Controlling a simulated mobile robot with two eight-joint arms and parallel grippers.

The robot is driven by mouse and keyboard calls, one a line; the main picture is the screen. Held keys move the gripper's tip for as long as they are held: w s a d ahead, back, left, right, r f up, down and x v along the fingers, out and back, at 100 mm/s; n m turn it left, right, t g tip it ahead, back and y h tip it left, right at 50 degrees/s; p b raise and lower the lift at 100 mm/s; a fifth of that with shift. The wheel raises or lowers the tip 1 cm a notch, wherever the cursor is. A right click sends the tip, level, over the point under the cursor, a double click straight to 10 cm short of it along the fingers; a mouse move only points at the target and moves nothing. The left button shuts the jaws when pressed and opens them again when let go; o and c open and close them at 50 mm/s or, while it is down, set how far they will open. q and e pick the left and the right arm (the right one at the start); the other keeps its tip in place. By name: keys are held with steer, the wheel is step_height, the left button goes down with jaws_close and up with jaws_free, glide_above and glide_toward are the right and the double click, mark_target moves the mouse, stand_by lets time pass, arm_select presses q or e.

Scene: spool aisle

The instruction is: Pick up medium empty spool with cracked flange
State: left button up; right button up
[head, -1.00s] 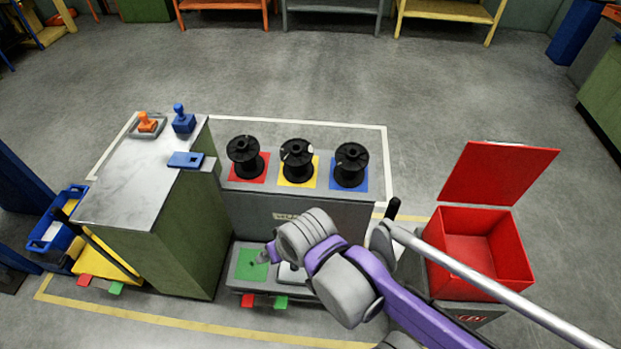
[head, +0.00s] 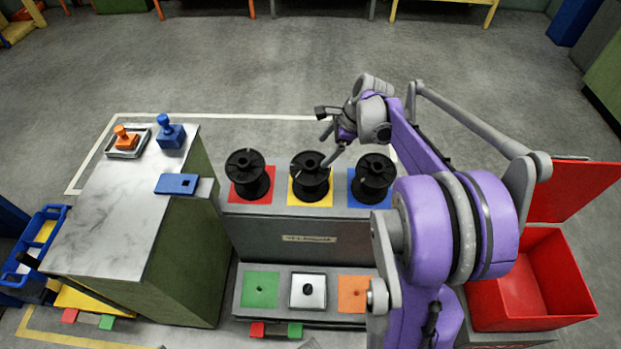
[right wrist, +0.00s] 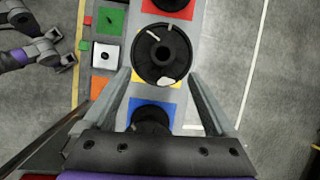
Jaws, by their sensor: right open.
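Three black spools stand upright on coloured squares. The middle spool (head: 310,177) is on yellow; in the right wrist view (right wrist: 161,52) its top flange shows pale patches near the rim, perhaps the crack. The left spool (head: 250,175) is on red, the right spool (head: 373,180) on blue. My right gripper (head: 328,142) is open above the middle spool, tilted down. In the right wrist view its fingers (right wrist: 160,76) stand either side of that spool, apparently without holding it.
A marble-topped cabinet (head: 110,215) with stamps stands left. A red open bin (head: 535,290) stands right. A lower shelf has green (head: 260,288), white (head: 308,303) and orange (head: 354,293) squares. The floor behind the spools is clear.

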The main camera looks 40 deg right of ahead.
mark_target(312, 162)
steer(key=x, duration=0.9)
steer(key=shift+w+r, duration=0.1)
steer(key=shift+w, duration=0.2)
jaws_close()
